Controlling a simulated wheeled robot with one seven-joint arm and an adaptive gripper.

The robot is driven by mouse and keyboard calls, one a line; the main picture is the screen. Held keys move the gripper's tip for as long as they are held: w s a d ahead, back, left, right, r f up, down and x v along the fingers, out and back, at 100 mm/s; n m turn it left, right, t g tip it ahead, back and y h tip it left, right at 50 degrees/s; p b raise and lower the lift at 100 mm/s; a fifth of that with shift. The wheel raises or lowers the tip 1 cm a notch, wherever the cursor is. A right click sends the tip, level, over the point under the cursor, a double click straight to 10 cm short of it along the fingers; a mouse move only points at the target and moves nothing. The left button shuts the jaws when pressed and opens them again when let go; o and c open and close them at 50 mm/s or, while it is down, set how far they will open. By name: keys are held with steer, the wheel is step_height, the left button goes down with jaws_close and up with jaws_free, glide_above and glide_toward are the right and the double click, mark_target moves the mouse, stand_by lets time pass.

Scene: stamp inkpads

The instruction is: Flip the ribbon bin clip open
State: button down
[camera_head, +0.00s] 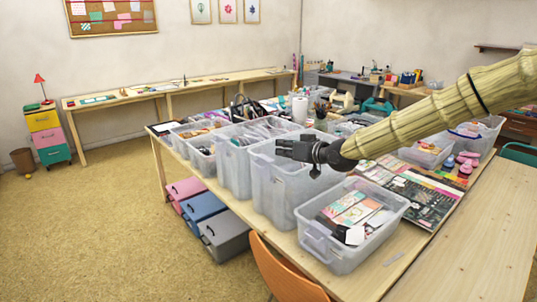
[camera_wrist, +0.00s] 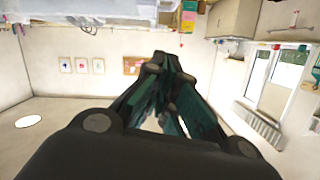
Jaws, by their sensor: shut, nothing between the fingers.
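My gripper (camera_head: 282,148) is shut and empty above the left rim of a tall translucent bin (camera_head: 282,195). Its closed fingers also show in the wrist view (camera_wrist: 160,65). I cannot tell which bin is the ribbon bin. Behind the tall bin stands another translucent bin (camera_head: 233,170), with pale and purplish contents showing at its top. In front is a lower translucent bin (camera_head: 345,258) holding coloured cards and papers. A clip or handle (camera_head: 315,242) shows on its left end, but its state is too small to tell. No bin shows in clear detail in the wrist view.
The bins stand close together on a wooden table (camera_head: 400,262). Dark patterned sheets (camera_head: 425,197) and pink items (camera_head: 465,165) lie at the right. An orange chair (camera_head: 285,272) stands at the front edge. Coloured boxes (camera_head: 222,236) sit on the floor below.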

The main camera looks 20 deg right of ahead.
steer(key=w+a+f+p, duration=0.3)
steer(key=w+f, duration=0.3)
steer(key=w, duration=0.2)
steer(key=shift+w+a, duration=0.25)
steer(key=shift+a, duration=0.6)
steer(key=shift+f, duration=0.1)
